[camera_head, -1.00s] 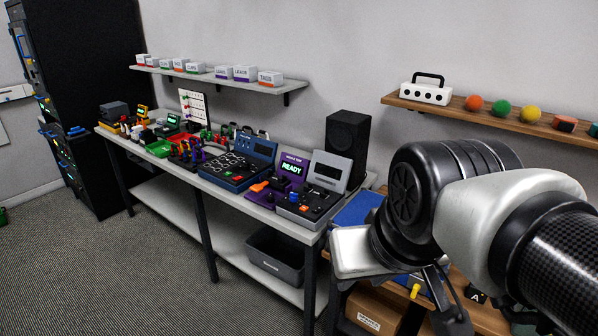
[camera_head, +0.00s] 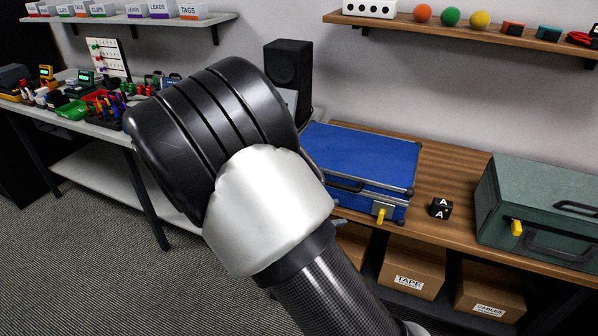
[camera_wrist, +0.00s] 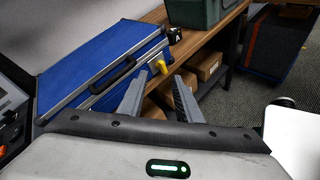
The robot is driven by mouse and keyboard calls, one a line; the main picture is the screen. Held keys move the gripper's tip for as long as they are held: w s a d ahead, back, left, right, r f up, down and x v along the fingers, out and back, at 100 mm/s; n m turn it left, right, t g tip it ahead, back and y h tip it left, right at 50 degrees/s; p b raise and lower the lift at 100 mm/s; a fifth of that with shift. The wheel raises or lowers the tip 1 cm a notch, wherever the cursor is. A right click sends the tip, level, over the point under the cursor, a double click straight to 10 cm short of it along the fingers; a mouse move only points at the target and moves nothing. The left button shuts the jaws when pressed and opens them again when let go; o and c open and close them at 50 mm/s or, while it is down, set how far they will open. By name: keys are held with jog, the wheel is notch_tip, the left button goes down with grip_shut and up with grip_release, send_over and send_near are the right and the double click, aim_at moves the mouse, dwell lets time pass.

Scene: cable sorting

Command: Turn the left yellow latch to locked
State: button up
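A blue case (camera_head: 360,158) lies shut on the wooden bench. A yellow latch (camera_head: 382,215) sits on its front, right of the dark handle, and hangs down. The case's front left part is hidden behind my arm in the head view. The wrist view shows the blue case (camera_wrist: 85,68) and the yellow latch (camera_wrist: 161,66) just beyond my fingertips. My gripper (camera_wrist: 161,77) is open and empty, its two grey fingers apart and pointing toward that latch without visible contact. A green case (camera_head: 535,205) on the right also has a yellow latch (camera_head: 516,228).
A black block marked A (camera_head: 441,208) stands between the cases. Cardboard boxes (camera_head: 412,268) sit on the shelf below. A dark speaker (camera_head: 288,68) stands behind, and a wall shelf (camera_head: 450,27) holds coloured balls. Open floor lies in front.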

jog(key=w+a+f+n+t+y+b, duration=0.1)
jog(key=a+f+n+t+y, duration=0.1)
jog(key=a+f+n+t, duration=0.5)
jog(key=w+a+f+n+t+y+b, duration=0.25)
jog(key=a+f+n, duration=0.25)
jog(key=a, duration=0.4)
jog(key=f+b+x, duration=0.1)
jog(key=x, duration=1.5)
jog(key=shift+w, duration=0.2)
jog(key=shift+r+g, duration=0.1)
jog(key=shift+g, duration=0.15)
grip_shut()
